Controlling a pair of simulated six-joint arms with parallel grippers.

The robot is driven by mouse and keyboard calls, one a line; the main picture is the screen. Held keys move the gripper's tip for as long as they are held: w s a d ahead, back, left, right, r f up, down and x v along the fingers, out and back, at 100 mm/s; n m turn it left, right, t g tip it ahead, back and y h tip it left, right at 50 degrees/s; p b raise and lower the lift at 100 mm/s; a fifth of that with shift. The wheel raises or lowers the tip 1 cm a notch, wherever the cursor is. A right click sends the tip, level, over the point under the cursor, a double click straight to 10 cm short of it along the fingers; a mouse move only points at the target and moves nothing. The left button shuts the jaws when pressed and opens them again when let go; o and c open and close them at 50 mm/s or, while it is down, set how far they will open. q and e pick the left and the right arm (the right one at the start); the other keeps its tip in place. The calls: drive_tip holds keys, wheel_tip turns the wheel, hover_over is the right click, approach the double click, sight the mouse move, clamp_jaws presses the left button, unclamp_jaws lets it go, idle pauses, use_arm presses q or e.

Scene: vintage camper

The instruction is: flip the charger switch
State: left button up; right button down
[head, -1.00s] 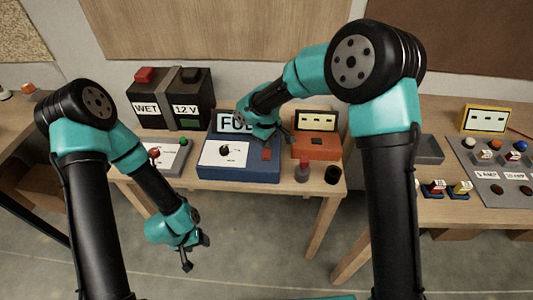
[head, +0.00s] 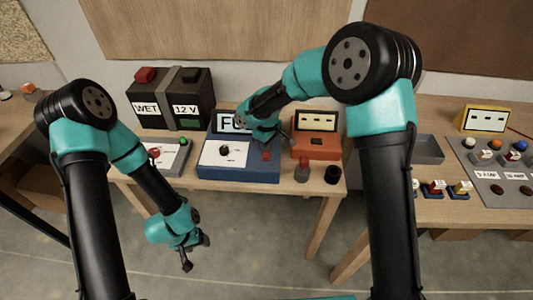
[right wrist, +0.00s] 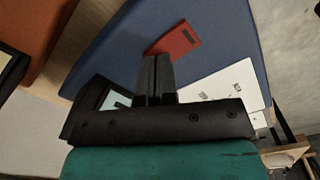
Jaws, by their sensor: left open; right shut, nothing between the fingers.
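The blue charger (head: 238,171) sits on the middle table. Its white panel has a black knob (head: 225,151), and its upright display (head: 228,121) is partly covered by my right arm. A red switch (head: 267,155) is on the charger's right part; it also shows in the right wrist view (right wrist: 175,42). My right gripper (right wrist: 157,58) is shut and empty, its fingertips close beside the red switch. I cannot tell whether they touch it. My left gripper (head: 189,264) is open and empty, low in front of the table, away from the charger.
A black battery (head: 172,98) labelled WET 12 V stands behind left. A grey-white box (head: 170,155) with red and green knobs is left of the charger. An orange device (head: 316,147) and two small cylinders (head: 332,174) are to its right. A button panel lies on the right table.

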drive_tip(key=shift+f, duration=0.45)
idle(0.3)
drive_tip(key=shift+r, duration=0.15)
drive_tip(key=shift+r, duration=3.4)
